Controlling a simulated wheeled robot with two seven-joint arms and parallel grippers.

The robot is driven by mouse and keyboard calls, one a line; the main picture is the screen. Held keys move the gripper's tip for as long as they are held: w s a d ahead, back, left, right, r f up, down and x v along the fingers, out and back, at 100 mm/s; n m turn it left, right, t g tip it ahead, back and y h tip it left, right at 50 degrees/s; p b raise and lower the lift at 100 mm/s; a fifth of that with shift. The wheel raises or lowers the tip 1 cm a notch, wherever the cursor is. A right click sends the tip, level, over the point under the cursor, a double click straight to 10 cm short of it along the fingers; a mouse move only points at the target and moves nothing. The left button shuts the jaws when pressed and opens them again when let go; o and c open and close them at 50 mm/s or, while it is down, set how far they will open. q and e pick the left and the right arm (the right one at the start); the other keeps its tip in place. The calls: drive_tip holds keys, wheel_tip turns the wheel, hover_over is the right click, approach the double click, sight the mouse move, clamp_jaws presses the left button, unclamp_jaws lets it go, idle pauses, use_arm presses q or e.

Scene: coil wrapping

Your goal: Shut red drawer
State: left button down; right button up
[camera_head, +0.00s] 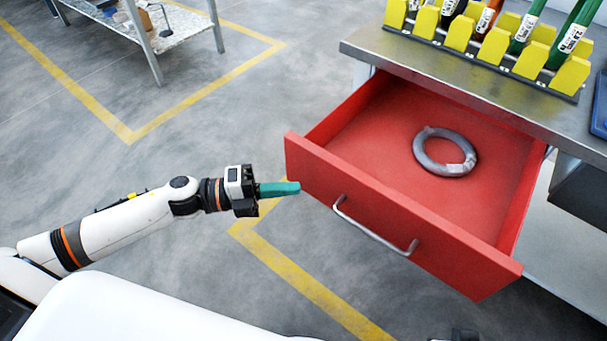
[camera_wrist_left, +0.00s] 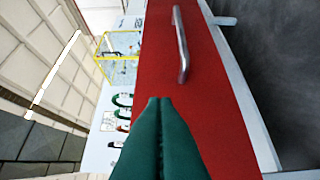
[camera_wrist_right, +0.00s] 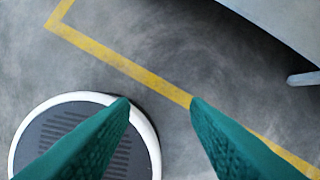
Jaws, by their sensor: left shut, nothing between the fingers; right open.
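The red drawer (camera_head: 400,222) is pulled well out from under the metal workbench in the head view. A grey wrapped coil (camera_head: 445,152) lies flat inside it. A silver bar handle (camera_head: 374,228) is on its front face, and the handle (camera_wrist_left: 181,45) also shows in the left wrist view. My left gripper (camera_head: 298,188) is shut and empty, its green fingertips at the left end of the drawer front. In the left wrist view the shut fingers (camera_wrist_left: 159,101) point at the red front; I cannot tell whether they touch. My right gripper (camera_wrist_right: 160,101) is open and empty above the floor.
The metal workbench (camera_head: 480,83) carries a yellow rack (camera_head: 495,47) with several tools upright in it. A blue item (camera_head: 599,108) sits at the bench's right edge. A shelf table (camera_head: 150,35) stands at the back left.

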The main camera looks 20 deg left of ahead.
sight(324, 173)
use_arm(q)
drive_tip(key=w+d, duration=0.2)
drive_tip(key=w, duration=0.1)
drive_tip(key=shift+w+d, duration=0.15)
drive_tip(key=shift+w, duration=0.45)
use_arm(e)
drive_tip(key=shift+s+r, duration=0.15)
drive_tip(key=shift+r, duration=0.15)
use_arm(q)
drive_tip(key=shift+w, duration=0.1)
